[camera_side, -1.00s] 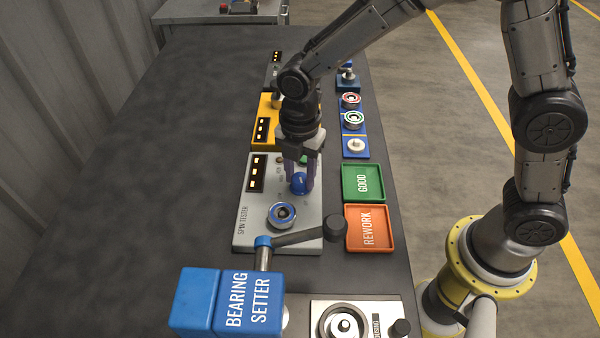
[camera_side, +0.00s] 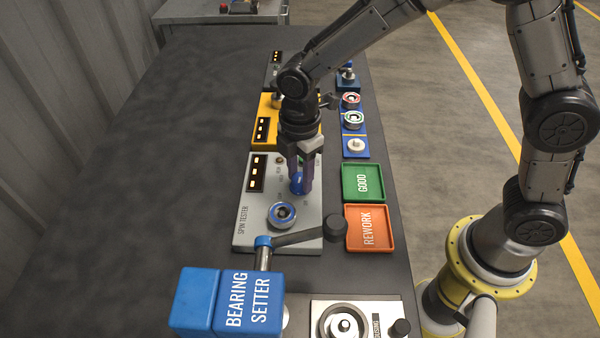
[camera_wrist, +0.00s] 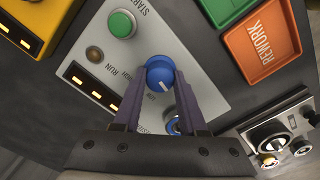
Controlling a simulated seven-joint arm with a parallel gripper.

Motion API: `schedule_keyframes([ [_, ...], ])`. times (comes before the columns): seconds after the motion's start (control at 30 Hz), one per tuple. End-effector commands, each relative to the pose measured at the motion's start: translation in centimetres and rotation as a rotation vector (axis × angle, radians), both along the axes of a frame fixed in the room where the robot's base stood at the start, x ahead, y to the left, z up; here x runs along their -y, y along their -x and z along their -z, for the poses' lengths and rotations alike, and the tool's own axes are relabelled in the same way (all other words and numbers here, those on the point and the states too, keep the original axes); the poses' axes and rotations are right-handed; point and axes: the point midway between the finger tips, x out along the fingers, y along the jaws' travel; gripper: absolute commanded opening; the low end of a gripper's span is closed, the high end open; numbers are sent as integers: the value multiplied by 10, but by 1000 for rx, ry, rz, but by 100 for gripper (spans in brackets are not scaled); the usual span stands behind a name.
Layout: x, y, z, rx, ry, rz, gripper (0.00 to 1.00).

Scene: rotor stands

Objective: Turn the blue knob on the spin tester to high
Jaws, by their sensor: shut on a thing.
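The spin tester (camera_side: 251,210) is a light grey panel with a lit display, lying on the dark bench. Its blue knob (camera_wrist: 160,72) has a white pointer mark, which faces down and to the right in the wrist view. In the side view the knob (camera_side: 297,181) is partly hidden by a finger. My gripper (camera_wrist: 160,80) points down at the panel, shut on the knob with one purple finger on each side. In the side view my gripper (camera_side: 301,183) stands over the far half of the tester.
A blue-ringed bearing (camera_side: 282,214) sits on the tester's near part. A green start button (camera_wrist: 122,23) is close to the knob. The bearing setter (camera_side: 240,300) and its lever (camera_side: 300,237) are nearer. The green (camera_side: 363,183) and orange (camera_side: 369,229) trays lie to the right.

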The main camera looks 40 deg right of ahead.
Motion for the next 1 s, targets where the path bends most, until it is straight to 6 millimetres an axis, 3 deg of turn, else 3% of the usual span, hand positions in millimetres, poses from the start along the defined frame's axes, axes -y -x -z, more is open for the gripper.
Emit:
schedule_keyframes([
  [1.0, 0, -1, -2, 3, -3, 966, 0],
])
